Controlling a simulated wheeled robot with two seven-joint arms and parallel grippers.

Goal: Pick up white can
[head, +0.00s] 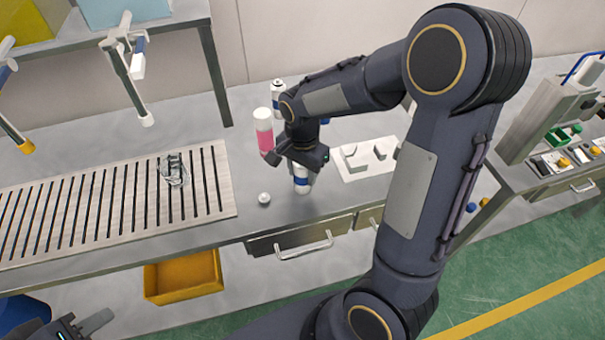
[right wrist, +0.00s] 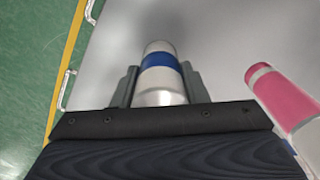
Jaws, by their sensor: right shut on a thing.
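A white can with a blue band (head: 302,182) is upright at the front part of the grey table, under my right gripper. In the right wrist view the can (right wrist: 160,82) is between the two fingers, which press on its sides. My right gripper (head: 300,168) is shut on it. I cannot tell whether the can is touching the table or slightly raised. My left gripper (head: 88,326) is at the bottom left corner of the head view, away from the table. It is partly cut off, and its jaw state is unclear.
A pink and white can (head: 264,132) stands close behind and left of my right gripper. Another white can (head: 277,90) stands further back. A small round white piece (head: 264,198) lies left of the held can. A white fixture plate (head: 352,168) is at right, a slatted rack (head: 60,210) at left.

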